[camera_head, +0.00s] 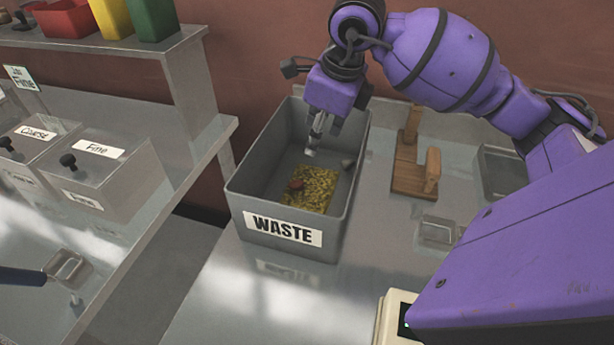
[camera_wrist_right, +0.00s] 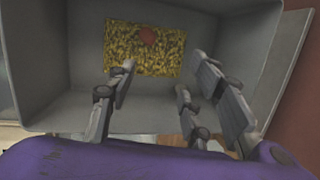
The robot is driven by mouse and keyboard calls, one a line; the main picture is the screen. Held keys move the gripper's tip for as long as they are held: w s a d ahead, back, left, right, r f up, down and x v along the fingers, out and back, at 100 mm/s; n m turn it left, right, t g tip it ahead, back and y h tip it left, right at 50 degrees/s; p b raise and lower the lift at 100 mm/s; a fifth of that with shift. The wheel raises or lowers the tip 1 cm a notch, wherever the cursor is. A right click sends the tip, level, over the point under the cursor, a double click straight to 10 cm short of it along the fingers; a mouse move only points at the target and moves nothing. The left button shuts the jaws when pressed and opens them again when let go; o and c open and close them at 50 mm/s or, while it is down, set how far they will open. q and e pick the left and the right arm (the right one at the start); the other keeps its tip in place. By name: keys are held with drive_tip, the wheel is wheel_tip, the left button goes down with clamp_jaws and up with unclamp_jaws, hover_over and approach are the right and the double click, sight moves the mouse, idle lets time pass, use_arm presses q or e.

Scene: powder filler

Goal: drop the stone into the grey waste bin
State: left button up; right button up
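The grey waste bin (camera_head: 250,205), labelled WASTE, stands on the right-hand bench; its inner wall fills much of the right wrist view (camera_wrist_right: 225,30). A yellow grainy patch (camera_head: 318,190) lies on its floor. A small reddish lump (camera_head: 296,184), which looks like the stone, rests on that patch; it also shows in the right wrist view (camera_wrist_right: 148,35). My right gripper (camera_head: 326,152) points down into the bin, above the floor. Its fingers (camera_wrist_right: 155,85) are spread with nothing between them, apart from the lump. A small grey bit (camera_head: 348,163) beside them is unclear. My left gripper is not in view.
A wooden stand (camera_head: 410,178) and clear trays (camera_head: 437,232) are right of the bin. Lidded boxes (camera_head: 112,170) and a blue-handled scoop (camera_head: 66,268) are on the left bench. A shelf (camera_head: 100,42) holds coloured containers. A gap separates the benches.

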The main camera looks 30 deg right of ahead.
drive_tip(key=shift+r, duration=0.1)
drive_tip(key=v, duration=1.1)
drive_tip(key=shift+s+r, duration=0.2)
drive_tip(key=shift+r, duration=0.15)
